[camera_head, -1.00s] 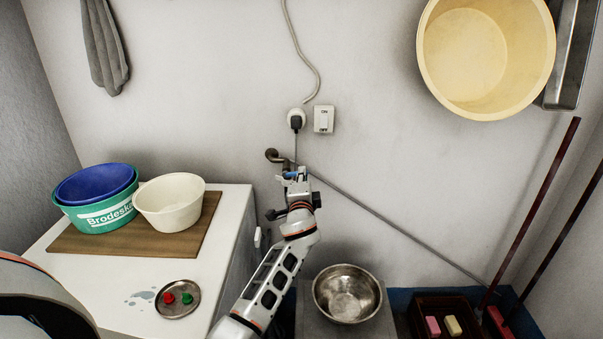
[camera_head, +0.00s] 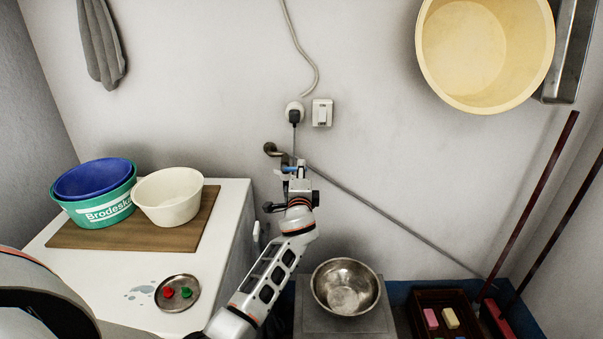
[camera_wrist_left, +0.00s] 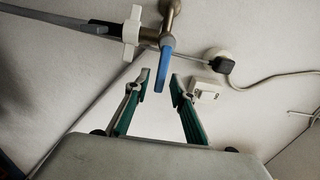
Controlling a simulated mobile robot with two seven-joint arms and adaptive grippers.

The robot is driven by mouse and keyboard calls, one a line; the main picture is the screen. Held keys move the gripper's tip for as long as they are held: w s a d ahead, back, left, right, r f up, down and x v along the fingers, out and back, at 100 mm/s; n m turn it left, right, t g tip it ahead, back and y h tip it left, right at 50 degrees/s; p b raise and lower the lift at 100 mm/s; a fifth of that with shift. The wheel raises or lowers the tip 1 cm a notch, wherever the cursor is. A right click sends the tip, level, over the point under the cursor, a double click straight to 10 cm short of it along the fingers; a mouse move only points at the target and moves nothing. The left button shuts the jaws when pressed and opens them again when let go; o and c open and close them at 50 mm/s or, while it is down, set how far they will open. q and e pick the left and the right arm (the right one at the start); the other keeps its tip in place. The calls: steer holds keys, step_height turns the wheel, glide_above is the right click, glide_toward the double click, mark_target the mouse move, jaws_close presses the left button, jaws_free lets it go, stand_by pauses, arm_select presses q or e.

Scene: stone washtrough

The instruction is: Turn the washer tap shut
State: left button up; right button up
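The washer tap (camera_wrist_left: 168,22) is a brass fitting on the wall with a blue lever (camera_wrist_left: 164,72) and a white plastic piece (camera_wrist_left: 131,32). In the left wrist view the lever points down, and its lower end lies between my fingertips in the picture. I cannot tell whether they touch it. My left gripper (camera_wrist_left: 161,84) is open, its two green-padded fingers apart. In the head view my left gripper (camera_head: 297,180) is just below the blue lever (camera_head: 289,169) and hides part of the tap. My right gripper is not in view.
A plug in a socket (camera_head: 294,115) and a switch (camera_head: 322,113) are above the tap. A grey hose (camera_head: 390,219) slants down right. The white washer (camera_head: 110,270), carrying basins, stands left. A metal bowl (camera_head: 345,287) stands below right.

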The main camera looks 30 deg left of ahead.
arm_select(q)
steer(key=v, duration=1.2)
stand_by(0.5)
steer(key=s+d+f+n+g+h, duration=0.2)
steer(key=s+d+f+h, duration=0.2)
steer(key=s+f, duration=0.75)
steer(key=s+d+f+n+g+h, duration=0.25)
steer(key=s+d+f+h, duration=0.2)
steer(key=s+f, duration=0.65)
steer(key=s+d+f+n+h, duration=0.2)
steer(key=s+d+f+n, duration=0.2)
steer(key=s+f, duration=0.3)
steer(key=s+g, duration=0.1)
steer(key=s, duration=0.1)
steer(key=shift+s+f, duration=0.25)
steer(key=shift+s, duration=0.15)
steer(key=shift+d, duration=0.1)
steer(key=shift+c, duration=0.5)
